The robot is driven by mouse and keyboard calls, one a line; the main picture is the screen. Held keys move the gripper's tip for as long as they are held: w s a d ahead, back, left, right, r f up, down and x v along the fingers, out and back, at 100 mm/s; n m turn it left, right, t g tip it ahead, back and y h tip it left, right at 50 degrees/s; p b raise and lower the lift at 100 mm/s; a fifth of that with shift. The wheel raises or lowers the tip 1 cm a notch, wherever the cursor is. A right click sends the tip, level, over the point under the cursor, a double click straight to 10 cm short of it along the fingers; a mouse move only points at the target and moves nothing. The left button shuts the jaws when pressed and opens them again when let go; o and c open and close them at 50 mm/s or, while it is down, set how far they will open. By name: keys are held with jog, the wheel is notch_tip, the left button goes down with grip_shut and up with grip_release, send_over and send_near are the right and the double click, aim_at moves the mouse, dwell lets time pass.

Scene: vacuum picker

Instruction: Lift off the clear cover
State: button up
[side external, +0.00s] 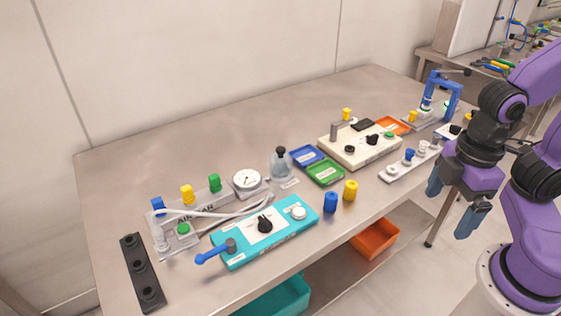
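A small clear cover (281,168) with a black knob on top stands upright near the middle of the table. It is next to a round white gauge and the blue tray. What is under it is too small to tell. My gripper (454,203) is at the right, beyond the table's front edge and well away from the cover. Its two blue fingers point down and are apart, with nothing between them.
Around the cover are the gauge (246,181), a blue tray (307,155), a green tray (325,173) and a teal box (245,246). Blue (330,203) and yellow (350,190) cylinders stand in front. A cream box (360,148) lies right. The table's back left is clear.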

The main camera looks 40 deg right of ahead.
jog(key=w+a+r+m, duration=0.3)
jog(key=w+a+m, duration=0.45)
jog(key=w, duration=0.35)
jog(key=m, duration=2.3)
send_over(283, 149)
notch_tip(283, 149, down, 3)
notch_tip(283, 149, down, 11)
jog(key=shift+d+f, duration=0.1)
jog(key=shift+w+f, duration=0.15)
jog(key=shift+f, duration=1.2)
jog(key=shift+w+f, duration=0.15)
jog(key=shift+f, duration=1.15)
